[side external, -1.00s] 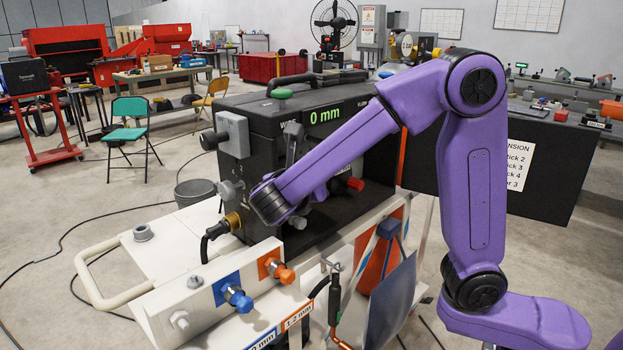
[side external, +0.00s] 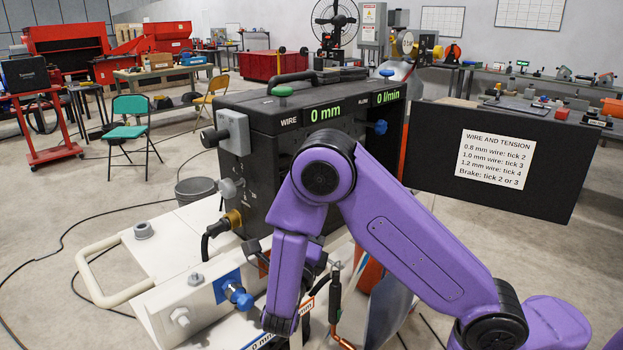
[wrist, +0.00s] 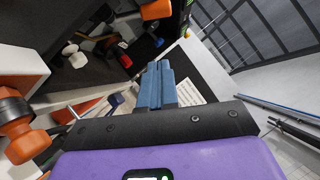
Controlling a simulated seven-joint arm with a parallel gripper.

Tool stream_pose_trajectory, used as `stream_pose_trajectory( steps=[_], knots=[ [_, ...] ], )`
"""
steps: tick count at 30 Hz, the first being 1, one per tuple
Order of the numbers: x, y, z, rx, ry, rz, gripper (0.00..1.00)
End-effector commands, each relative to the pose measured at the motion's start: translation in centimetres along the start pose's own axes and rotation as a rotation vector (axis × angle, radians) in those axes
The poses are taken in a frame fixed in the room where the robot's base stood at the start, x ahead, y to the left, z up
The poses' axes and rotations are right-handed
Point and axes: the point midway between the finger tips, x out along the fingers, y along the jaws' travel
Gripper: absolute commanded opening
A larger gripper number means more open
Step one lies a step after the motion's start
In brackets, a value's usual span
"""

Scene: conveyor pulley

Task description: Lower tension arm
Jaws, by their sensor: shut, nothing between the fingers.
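The black wire-feeder box (side external: 262,180) stands open-sided on a white cart; its display reads 0 mm and 0 l/min. My arm covers much of the open side in the side view, and I cannot make out the tension arm there. In the wrist view the dark feeder interior (wrist: 95,25) is at upper left, with an orange part (wrist: 157,9), a blue knob (wrist: 157,42) and a red knob (wrist: 126,61). I cannot tell which part is the tension arm. My gripper (wrist: 157,70) shows blue fingers shut together, empty, apart from these parts.
The open black door (side external: 500,155) carries a white wire-and-tension sign (side external: 496,160). An orange knob (wrist: 22,132) is close at left in the wrist view. A blue knob (side external: 238,296) sits on the cart's front, and a torch cable (side external: 334,300) hangs beside my arm.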

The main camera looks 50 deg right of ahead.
Motion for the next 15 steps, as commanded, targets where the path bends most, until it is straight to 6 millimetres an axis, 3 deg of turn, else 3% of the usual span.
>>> stream_pose_trajectory(
  steps=[13,15],
  knots=[
    [8.4,-0.1,-0.1,0.002,0.006,-0.003,0.00],
    [9.1,-0.1,0.8,0.007,0.005,-0.001,0.00]
  ],
)
